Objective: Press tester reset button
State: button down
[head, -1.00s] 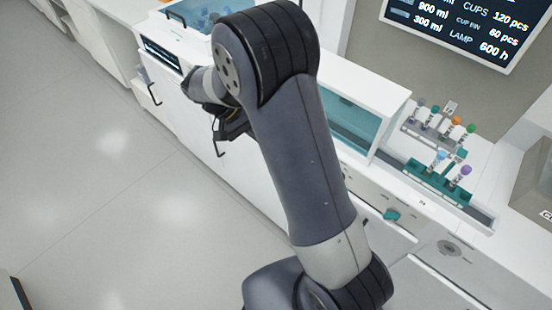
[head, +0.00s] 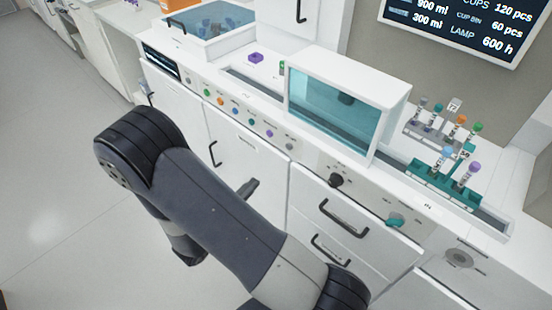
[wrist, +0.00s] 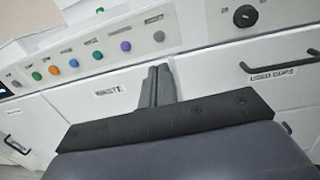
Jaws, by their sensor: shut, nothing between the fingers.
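A row of small coloured buttons runs along the white front panel: green (head: 207,93), orange (head: 221,101), blue (head: 235,111), teal, purple (head: 269,133) and grey (head: 289,146). The wrist view shows the same row, with purple (wrist: 125,46) and grey (wrist: 158,36) nearest my gripper. Their labels are too blurred to read, so I cannot tell which is the reset button. A round grey button (head: 458,258) sits on the panel at far right. My gripper (head: 251,186) is shut and empty, in front of the cabinet below the row, apart from the buttons. Its fingers (wrist: 158,72) point toward the panel.
Drawer handles (head: 345,217) stick out below. A glass-fronted box (head: 335,105) and racks of tubes (head: 445,185) stand on the counter. The floor at left is clear.

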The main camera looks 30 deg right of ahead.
aim_at(288, 147)
dwell(0.3)
jog(key=p+x, duration=0.2)
jog(key=x, duration=1.1)
jog(key=shift+w+d+p, duration=0.25)
jog(key=shift+d+p, duration=0.05)
jog(key=shift+d, duration=0.15)
jog(key=shift+w+d+b, duration=0.2)
jog(key=shift+d+b, duration=0.35)
jog(key=shift+d, duration=0.05)
jog(key=shift+w+r, duration=0.1)
jog(key=shift+r, duration=0.1)
jog(key=shift+a, duration=0.1)
